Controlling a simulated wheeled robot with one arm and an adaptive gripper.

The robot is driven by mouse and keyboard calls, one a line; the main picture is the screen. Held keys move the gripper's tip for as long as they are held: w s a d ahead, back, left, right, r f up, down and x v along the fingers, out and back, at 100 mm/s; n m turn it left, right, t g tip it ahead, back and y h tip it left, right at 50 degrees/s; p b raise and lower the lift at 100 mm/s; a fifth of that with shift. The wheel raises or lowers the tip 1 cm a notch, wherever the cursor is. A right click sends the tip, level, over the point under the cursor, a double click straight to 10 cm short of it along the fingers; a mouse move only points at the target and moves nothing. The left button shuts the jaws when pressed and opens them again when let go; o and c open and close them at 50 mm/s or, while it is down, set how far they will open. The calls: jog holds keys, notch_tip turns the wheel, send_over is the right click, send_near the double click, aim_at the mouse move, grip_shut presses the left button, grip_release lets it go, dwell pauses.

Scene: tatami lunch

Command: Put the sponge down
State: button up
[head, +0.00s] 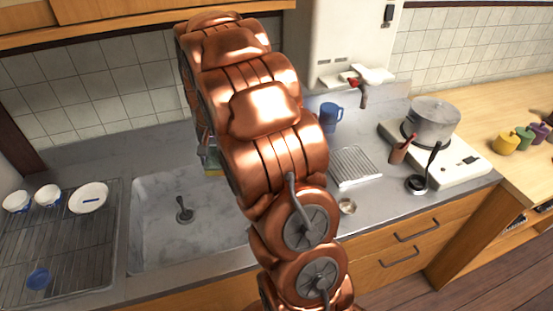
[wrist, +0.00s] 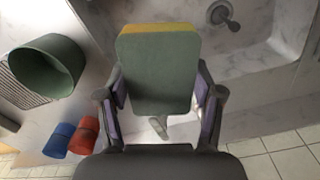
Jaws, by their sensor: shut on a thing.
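In the wrist view, the sponge (wrist: 158,75) is a thick block with a large green face and a yellow edge at the top. My gripper (wrist: 160,98) is shut on it, with a purple-padded finger at each side. The sponge hides much of what lies below it. In the head view, my copper arm covers most of my gripper and the sponge. The height of the sponge above the surface is hard to tell.
A drying rack (head: 75,250) with white dishes (head: 89,198) is left of the sink. A blue mug (head: 331,116), a wire rack (head: 354,166) and a pot (head: 432,121) on a stove stand to the right. A green container (wrist: 48,66) shows in the wrist view.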

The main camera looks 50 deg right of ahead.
jog(key=w+d+f+m+b, duration=0.15)
jog(key=d+m+b, duration=0.3)
jog(key=d, duration=0.45)
jog(key=d+f+m+b, duration=0.3)
jog(key=d+m+b, duration=0.15)
jog(key=d, duration=0.45)
jog(key=w+d+f+m+b, duration=0.15)
jog(key=d+m+b, duration=0.3)
jog(key=d, duration=0.45)
jog(key=shift+m, duration=0.45)
jog(key=f+p, duration=0.1)
jog(key=f, duration=0.5)
jog(key=f+p, duration=0.1)
jog(key=f, duration=0.2)
jog(key=shift+s+p, duration=0.3)
jog(key=shift+s, duration=0.05)
jog(key=shift+w+f, duration=0.1)
jog(key=shift+f, duration=0.3)
jog(key=shift+f, duration=0.15)
jog(key=o, duration=1.1)
notch_tip(320, 180, up, 12)
jog(key=b, duration=0.1)
jog(key=shift+r+b, duration=0.2)
jog(key=shift+b, duration=0.15)
